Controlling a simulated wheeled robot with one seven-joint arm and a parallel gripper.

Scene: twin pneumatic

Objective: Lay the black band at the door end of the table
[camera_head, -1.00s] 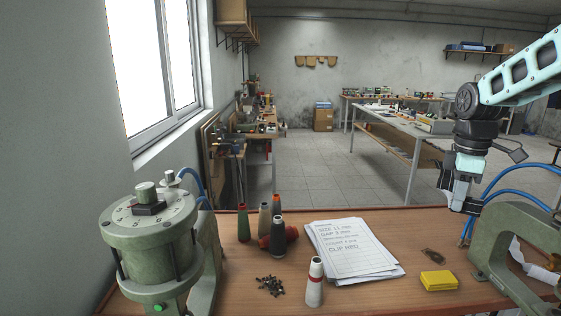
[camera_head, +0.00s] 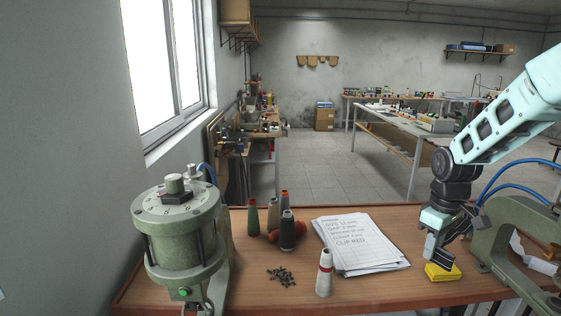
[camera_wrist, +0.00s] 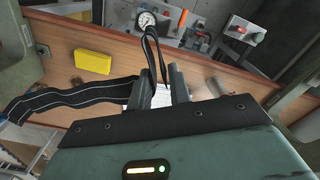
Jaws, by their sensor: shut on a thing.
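The black band (camera_wrist: 75,98) with pale lines along it shows in the wrist view. It loops up between the fingers, and a long loose length trails to the left over the table edge. My gripper (camera_wrist: 163,92) is shut on the band. In the head view my gripper (camera_head: 436,258) is low over the right part of the wooden table (camera_head: 390,292), close above the yellow pad (camera_head: 442,273). The band cannot be made out in the head view. No door shows, so I cannot tell which end is the door end.
A green press (camera_head: 180,240) stands at the table's left and a green machine frame (camera_head: 500,235) at its right. Thread cones (camera_head: 288,232), small dark parts (camera_head: 281,277), a white cone (camera_head: 325,275) and papers (camera_head: 360,245) lie between. The front strip right of the white cone is clear.

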